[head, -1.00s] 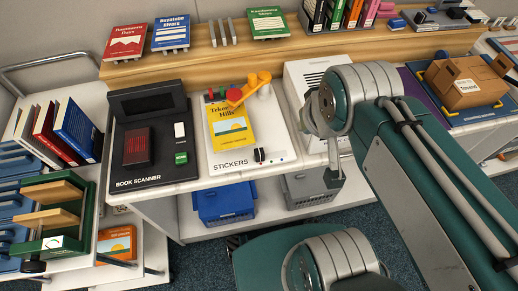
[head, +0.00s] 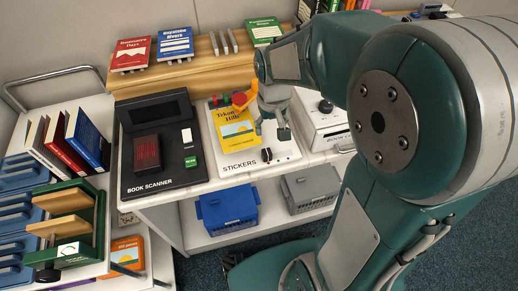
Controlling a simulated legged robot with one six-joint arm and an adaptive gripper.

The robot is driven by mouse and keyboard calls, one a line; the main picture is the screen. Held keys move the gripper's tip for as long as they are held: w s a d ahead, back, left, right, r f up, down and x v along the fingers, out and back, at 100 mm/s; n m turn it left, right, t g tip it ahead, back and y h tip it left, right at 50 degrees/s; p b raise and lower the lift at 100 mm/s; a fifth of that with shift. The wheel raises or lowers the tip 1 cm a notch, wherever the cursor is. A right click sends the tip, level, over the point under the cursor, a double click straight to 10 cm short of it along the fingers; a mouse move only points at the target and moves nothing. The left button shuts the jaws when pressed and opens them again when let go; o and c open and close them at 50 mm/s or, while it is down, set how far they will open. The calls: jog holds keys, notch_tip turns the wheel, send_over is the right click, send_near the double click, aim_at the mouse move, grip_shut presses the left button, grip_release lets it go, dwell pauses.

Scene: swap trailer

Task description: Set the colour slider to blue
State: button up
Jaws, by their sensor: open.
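The white sticker machine (head: 276,166), marked STICKERS, stands on the counter with a yellow book (head: 237,129) on it. A small black knob (head: 266,154) sits near its front edge and may be the slider.
A black book scanner (head: 152,184) stands directly left. A white box with a dark knob (head: 325,132) stands close on the right. Books stand on the wooden ledge (head: 205,50) behind. A blue crate (head: 228,210) and a grey crate (head: 310,188) are below the counter.

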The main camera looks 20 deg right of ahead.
aim_at(267, 152)
jog(key=shift+w+a+f, duration=0.1)
jog(key=shift+a+f, duration=0.1)
jog(key=shift+f, duration=0.3)
jog(key=shift+w+a+f, duration=0.1)
jog(key=shift+a+f, duration=0.1)
jog(key=shift+f, duration=0.3)
notch_tip(267, 152, down, 10)
jog(key=shift+f, duration=0.1)
jog(key=shift+d, duration=0.1)
grip_shut()
